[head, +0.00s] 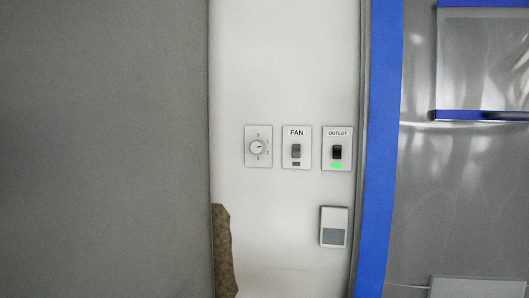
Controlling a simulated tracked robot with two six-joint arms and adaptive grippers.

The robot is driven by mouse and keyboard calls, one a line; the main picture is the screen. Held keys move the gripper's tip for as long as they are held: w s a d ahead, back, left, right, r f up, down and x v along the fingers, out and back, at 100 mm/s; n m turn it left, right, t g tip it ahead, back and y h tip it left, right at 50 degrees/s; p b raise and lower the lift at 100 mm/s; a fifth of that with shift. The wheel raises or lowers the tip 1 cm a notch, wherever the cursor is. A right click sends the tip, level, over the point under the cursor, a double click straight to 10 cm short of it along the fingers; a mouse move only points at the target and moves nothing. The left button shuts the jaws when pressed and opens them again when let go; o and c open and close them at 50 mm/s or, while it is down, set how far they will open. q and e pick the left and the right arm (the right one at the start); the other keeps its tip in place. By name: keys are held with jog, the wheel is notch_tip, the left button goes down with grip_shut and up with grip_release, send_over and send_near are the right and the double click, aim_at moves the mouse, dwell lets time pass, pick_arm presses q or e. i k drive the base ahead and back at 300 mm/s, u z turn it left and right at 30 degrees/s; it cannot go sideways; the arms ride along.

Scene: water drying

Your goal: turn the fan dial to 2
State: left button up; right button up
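The fan dial (257,147) is a round white knob on a square light plate, on the white wall (280,60). Small marks surround the knob, too small to read, so I cannot tell which number it points at. Directly right of it is a switch plate labelled FAN (296,147), with a grey rocker and a dark indicator below it. Neither of my grippers is in the head view, and nothing touches the dial.
An OUTLET switch (337,149) with a lit green indicator is right of the FAN switch. A small box with a grey panel (333,227) is below it. A grey surface (100,150) fills the left. A blue vertical frame (380,150) stands right.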

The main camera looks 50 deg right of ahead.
aim_at(258, 147)
jog(key=z, duration=0.05)
jog(key=k, duration=1.25)
jog(key=z, duration=0.45)
jog(key=i, duration=1)
jog(key=u, duration=0.1)
